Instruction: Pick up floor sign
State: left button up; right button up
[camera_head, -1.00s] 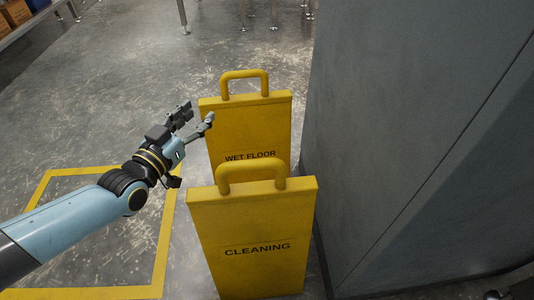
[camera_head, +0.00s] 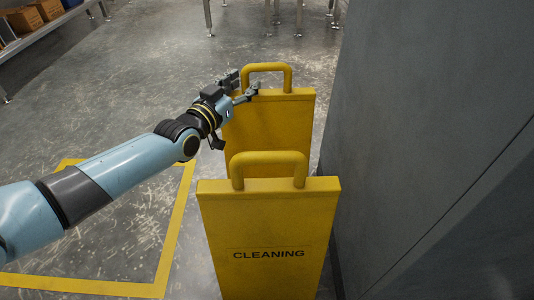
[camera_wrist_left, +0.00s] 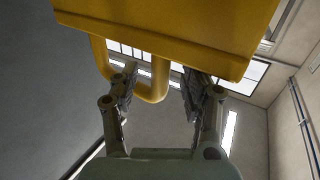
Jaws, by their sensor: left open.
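Two yellow floor signs stand upright, one behind the other. The front sign (camera_head: 268,225) reads CLEANING and has a loop handle (camera_head: 270,157) on top. The rear sign (camera_head: 270,120) is partly hidden by the front one, and its lettering is covered. My left gripper (camera_head: 245,82) is open at the left side of the rear sign's handle (camera_head: 268,67). In the left wrist view, a yellow sign (camera_wrist_left: 180,25) fills the top, and one leg of its handle (camera_wrist_left: 160,85) shows between the open fingers (camera_wrist_left: 160,72). Contact cannot be told. My right gripper is out of view.
A large grey block (camera_head: 425,130) stands close on the right of the signs. A yellow floor outline (camera_head: 172,240) lies at left. A shelf with boxes (camera_head: 22,20) is at the far left. Bare floor (camera_head: 130,90) is open behind the arm.

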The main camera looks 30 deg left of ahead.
pick_arm(q)
jog(key=shift+w, duration=0.2)
grip_shut()
dwell(0.4)
jog(key=shift+r, duration=0.1)
